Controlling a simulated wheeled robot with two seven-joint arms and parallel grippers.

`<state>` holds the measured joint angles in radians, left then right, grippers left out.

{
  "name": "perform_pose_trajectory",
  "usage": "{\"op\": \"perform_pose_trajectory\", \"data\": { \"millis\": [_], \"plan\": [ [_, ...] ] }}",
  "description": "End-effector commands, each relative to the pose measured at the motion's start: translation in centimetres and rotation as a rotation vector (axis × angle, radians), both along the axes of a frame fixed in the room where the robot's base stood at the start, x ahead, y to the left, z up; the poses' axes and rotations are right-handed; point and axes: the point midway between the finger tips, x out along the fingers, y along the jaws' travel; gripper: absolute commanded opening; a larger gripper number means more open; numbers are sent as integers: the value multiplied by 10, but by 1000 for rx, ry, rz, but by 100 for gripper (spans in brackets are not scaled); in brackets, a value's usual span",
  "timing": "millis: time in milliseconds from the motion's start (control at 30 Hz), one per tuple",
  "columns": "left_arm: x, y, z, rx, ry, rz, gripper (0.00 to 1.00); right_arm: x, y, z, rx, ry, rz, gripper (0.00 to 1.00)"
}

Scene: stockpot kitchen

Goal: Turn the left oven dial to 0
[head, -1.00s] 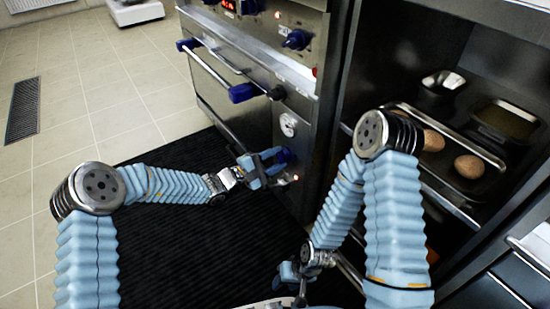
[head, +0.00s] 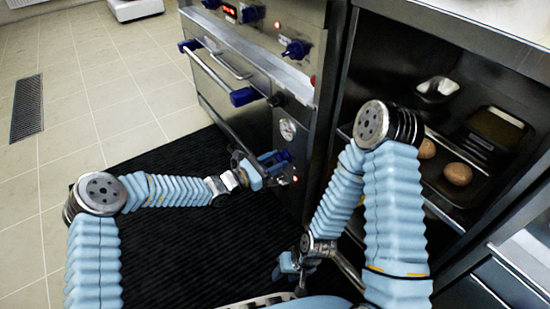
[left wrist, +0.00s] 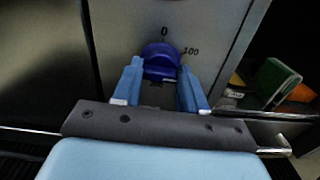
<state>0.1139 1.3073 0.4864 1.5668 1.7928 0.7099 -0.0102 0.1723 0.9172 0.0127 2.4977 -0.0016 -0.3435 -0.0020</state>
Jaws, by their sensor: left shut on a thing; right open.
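A blue dial (left wrist: 161,60) sits on a steel panel in the left wrist view, with a printed 0 above it and 100 at its upper right. The dial also shows low on the oven front (head: 283,157) in the head view, partly hidden by my gripper. My left gripper (left wrist: 160,88) is shut on the dial, one blue finger on each side of it; it also shows in the head view (head: 268,167). Which mark the dial points to is hard to tell. My right gripper (head: 289,265) is open and low, apart from the oven.
Several other blue knobs (head: 296,49) sit on the oven's upper panel, above a blue-ended door handle (head: 243,97). A round gauge (head: 288,130) is above the gripped dial. An open cabinet (head: 350,100) with rolls (head: 458,174) stands at right.

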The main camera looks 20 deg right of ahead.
Motion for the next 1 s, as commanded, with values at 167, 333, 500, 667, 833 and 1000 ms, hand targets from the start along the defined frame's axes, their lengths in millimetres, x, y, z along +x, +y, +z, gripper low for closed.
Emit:
{"op": "perform_pose_trajectory", "data": {
  "millis": [167, 333, 500, 667, 833, 1000],
  "plan": [
    [1, 1, 0, -53, 158, 3, 12, 0, 0, 12, 0, 2, 1, 43],
    [0, 1, 0, -109, 311, 3, 12, 0, -1, 19, -2, -1, 0, 43],
    [0, 1, -1, -164, 462, 3, 12, 0, -2, 25, -4, -2, -2, 43],
    [0, 1, -1, -215, 603, 3, 12, 1, -2, 30, -6, -3, -3, 43],
    [0, 1, -1, -271, 755, 4, 12, 1, -3, 34, -7, -4, -4, 43],
    [0, 1, -2, -325, 907, 3, 12, 1, -3, 37, -8, -5, -4, 43]
  ]
}}
